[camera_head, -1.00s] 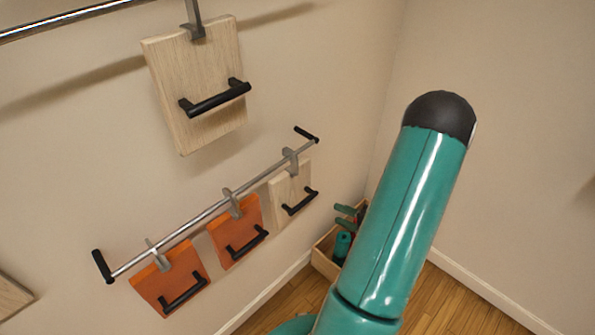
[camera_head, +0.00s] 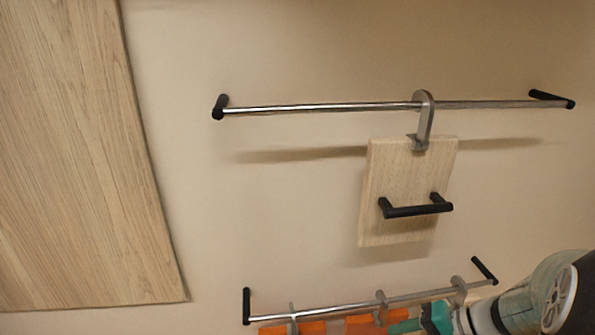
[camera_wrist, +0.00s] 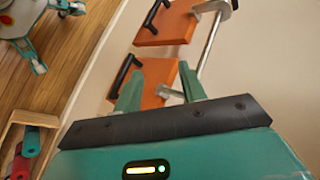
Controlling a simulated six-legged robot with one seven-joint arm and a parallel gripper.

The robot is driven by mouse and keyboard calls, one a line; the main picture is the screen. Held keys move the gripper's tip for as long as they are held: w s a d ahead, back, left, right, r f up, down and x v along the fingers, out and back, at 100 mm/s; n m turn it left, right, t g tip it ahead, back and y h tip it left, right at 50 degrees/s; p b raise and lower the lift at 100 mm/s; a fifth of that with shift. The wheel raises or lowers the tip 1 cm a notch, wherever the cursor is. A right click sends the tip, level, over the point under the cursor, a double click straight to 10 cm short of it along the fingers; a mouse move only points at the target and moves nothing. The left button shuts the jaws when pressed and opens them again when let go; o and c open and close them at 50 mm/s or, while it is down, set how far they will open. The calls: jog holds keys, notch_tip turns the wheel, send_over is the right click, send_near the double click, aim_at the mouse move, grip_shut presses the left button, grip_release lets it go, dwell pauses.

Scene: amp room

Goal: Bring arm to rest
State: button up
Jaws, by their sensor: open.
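My gripper (camera_head: 420,323) is at the bottom right of the head view, in front of the lower rail (camera_head: 345,306). In the wrist view its two teal fingers (camera_wrist: 160,90) are spread apart with nothing held between them. An orange panel (camera_wrist: 158,72) with a black handle shows just beyond the fingertips; whether they touch it cannot be told. A second orange panel (camera_wrist: 166,24) hangs farther along the rail. In the head view the orange panels (camera_head: 300,328) are cut off by the bottom edge.
A pale wooden panel (camera_head: 410,185) with a black handle hangs by a grey hook from the upper rail (camera_head: 310,107). A large wood board (camera_head: 75,160) covers the left wall. In the wrist view a wooden box (camera_wrist: 38,125) with red and green items stands on the floor (camera_wrist: 85,50).

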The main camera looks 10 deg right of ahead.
jog(key=s+a+r+n+h, duration=0.2)
jog(key=a+r+n+h, duration=0.1)
jog(key=r, duration=0.4)
jog(key=s+a+r+n+t+h, duration=0.1)
jog(key=s+a+r+n+h, duration=0.2)
jog(key=a+r+h, duration=0.3)
jog(key=a+r, duration=0.1)
jog(key=a, duration=0.1)
jog(key=shift+s+a, duration=0.25)
jog(key=shift+a, duration=0.05)
